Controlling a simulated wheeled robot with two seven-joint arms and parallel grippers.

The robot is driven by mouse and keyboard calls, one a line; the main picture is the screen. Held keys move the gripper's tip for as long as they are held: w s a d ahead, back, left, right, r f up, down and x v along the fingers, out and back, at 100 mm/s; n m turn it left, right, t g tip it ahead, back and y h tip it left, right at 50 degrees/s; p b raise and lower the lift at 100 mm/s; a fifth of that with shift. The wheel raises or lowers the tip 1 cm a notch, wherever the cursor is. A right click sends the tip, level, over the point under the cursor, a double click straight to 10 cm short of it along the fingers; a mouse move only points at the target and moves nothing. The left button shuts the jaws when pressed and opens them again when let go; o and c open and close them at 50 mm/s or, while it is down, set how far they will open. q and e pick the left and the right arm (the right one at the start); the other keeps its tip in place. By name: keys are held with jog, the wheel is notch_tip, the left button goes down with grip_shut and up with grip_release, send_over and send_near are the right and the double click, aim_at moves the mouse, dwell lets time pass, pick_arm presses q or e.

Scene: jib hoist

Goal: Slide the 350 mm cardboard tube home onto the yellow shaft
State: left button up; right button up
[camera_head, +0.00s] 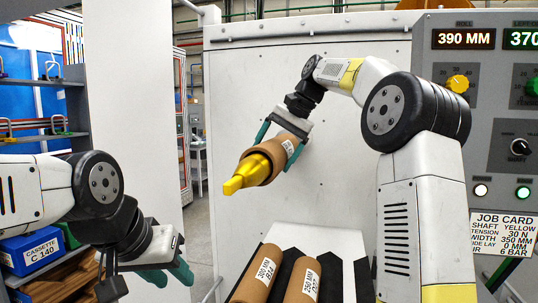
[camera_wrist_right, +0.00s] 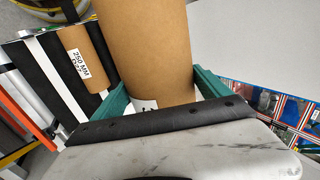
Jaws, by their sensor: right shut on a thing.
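The cardboard tube (camera_head: 284,152) is held by my right gripper (camera_head: 278,143), its green fingers on either side of it. The tube also fills the middle of the right wrist view (camera_wrist_right: 147,50); its label is partly hidden there. The yellow shaft (camera_head: 250,173) sticks out of the tube's near open end, its tapered tip pointing down and left. The tube is around the shaft; how far along it sits I cannot tell. My left gripper (camera_head: 170,275) is empty and open at the lower left, well apart from the tube.
Two tubes lie on the rack below, marked 300 MM (camera_head: 258,275) and 250 MM (camera_head: 303,280). A pale machine panel (camera_head: 340,180) stands behind the shaft. The control panel (camera_head: 490,100) and job card (camera_head: 504,232) are at right. A blue cassette box (camera_head: 32,250) sits at left.

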jog(key=shift+w+d+r, duration=0.1)
jog(key=shift+w+d, duration=0.15)
jog(key=shift+w, duration=0.4)
jog(key=shift+w+d, duration=0.2)
jog(key=shift+w, duration=0.45)
jog(key=o, duration=1.9)
